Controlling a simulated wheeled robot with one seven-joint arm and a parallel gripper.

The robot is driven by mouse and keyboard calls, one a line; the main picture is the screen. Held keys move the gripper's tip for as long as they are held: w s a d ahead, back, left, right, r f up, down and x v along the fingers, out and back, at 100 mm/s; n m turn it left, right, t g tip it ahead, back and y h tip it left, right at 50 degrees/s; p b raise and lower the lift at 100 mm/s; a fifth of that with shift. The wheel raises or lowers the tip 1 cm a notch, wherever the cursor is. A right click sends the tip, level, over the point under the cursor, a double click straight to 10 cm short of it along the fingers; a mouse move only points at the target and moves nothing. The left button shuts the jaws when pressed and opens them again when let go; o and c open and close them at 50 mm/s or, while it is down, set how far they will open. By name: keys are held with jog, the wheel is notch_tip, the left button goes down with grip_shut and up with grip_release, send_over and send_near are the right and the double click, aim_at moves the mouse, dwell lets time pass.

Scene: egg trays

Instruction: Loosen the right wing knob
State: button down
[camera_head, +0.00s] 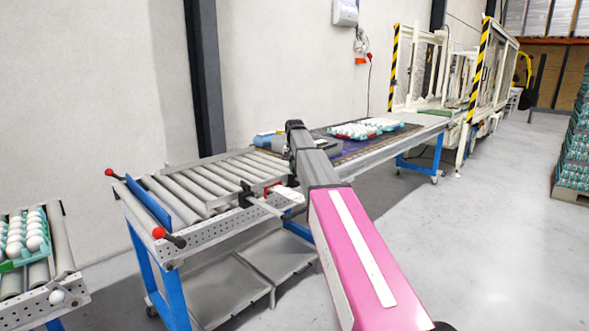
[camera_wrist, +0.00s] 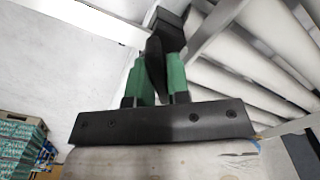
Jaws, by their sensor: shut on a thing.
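My gripper (camera_wrist: 154,82) shows in the wrist view with green fingers rising from a dark crossbar. A black wing knob (camera_wrist: 155,62) stands between the fingers, and they are shut on it. A black block sits just beyond the knob, beside a pale metal rail. In the head view my arm reaches to the front side of the roller table (camera_head: 222,212), where a small black fitting (camera_head: 245,194) shows. The gripper's fingertips and the knob are too small and covered to make out there. Whether the knob has turned cannot be told.
A blue bar (camera_head: 148,202) with a red ball knob (camera_head: 158,232) lies across the table's left end. Egg trays (camera_head: 356,131) sit on the belt behind my arm. Another roller stand (camera_head: 62,240) with eggs is at left.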

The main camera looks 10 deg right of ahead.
jog(key=n, duration=0.4)
jog(key=shift+n, duration=2.1)
jog(key=c, duration=1.1)
grip_release()
notch_tip(320, 180, up, 10)
jog(key=shift+f, duration=0.2)
jog(key=shift+r, duration=0.65)
